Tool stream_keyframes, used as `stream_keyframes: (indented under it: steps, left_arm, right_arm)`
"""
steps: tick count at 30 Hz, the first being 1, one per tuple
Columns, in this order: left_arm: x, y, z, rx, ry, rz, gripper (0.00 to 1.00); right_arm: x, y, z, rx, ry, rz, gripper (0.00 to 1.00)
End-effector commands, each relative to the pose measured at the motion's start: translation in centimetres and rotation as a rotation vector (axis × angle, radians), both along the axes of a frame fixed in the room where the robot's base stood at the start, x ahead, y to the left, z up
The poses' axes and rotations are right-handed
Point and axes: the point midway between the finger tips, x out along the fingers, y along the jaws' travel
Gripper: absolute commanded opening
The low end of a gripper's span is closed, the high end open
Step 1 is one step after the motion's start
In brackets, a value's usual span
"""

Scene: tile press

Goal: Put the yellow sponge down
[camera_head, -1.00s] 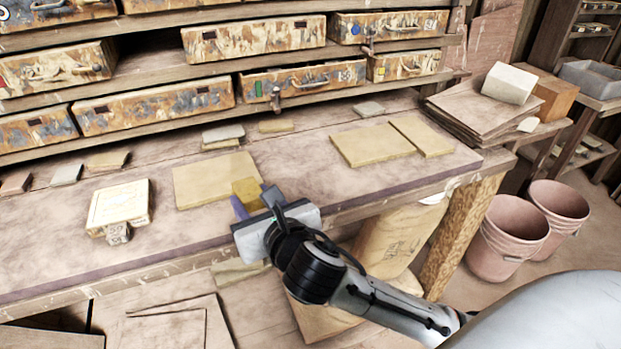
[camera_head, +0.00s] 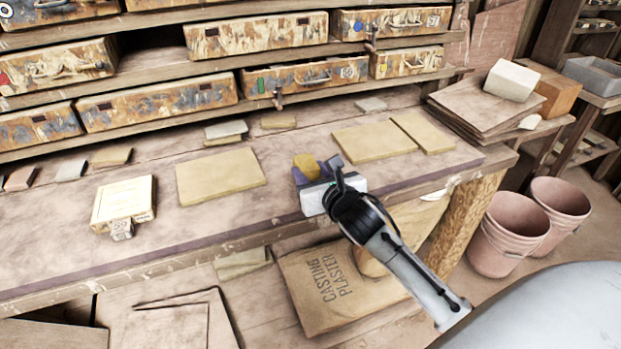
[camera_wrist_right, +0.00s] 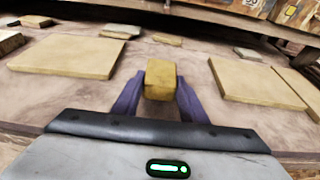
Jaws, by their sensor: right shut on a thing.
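The yellow sponge (camera_head: 306,166) is a small block at the tips of my right gripper (camera_head: 318,172), over the front part of the workbench. In the right wrist view the sponge (camera_wrist_right: 161,80) sits between the two purple fingers of my right gripper (camera_wrist_right: 158,92), which are shut on it. I cannot tell whether its underside touches the bench. It is between a large flat yellow tile (camera_head: 220,176) on the left and a pair of flat tiles (camera_head: 374,141) on the right. My left gripper is not in view.
The workbench (camera_head: 250,219) has bare room around the sponge. A cream box (camera_head: 124,202) stands at the left. Small tiles (camera_head: 226,130) lie along the back, below shelves of worn drawers (camera_head: 157,106). Stacked boards (camera_head: 484,104) and pink buckets (camera_head: 510,236) are at the right.

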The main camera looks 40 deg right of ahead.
Motion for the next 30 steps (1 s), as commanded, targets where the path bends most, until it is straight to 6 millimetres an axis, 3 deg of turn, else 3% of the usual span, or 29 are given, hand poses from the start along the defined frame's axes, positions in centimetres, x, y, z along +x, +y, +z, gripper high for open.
stream_keyframes:
  steps: [3,16,17,20,30]
  left_arm:
    - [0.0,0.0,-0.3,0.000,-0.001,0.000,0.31]
    - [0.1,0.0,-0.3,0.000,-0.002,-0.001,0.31]
    - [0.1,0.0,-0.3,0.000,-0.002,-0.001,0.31]
    - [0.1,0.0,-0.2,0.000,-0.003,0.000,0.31]
    - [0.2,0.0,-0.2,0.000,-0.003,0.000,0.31]
  right_arm:
    - [0.0,0.0,-1.7,0.002,0.002,-0.002,0.19]
    - [0.0,0.0,-2.2,-0.001,0.000,0.000,0.19]
    - [0.0,0.0,-2.2,0.000,0.000,0.000,0.40]
    - [0.0,0.0,-2.2,0.000,0.000,0.000,0.57]
    - [0.0,0.0,-1.9,0.000,-0.001,0.000,0.57]
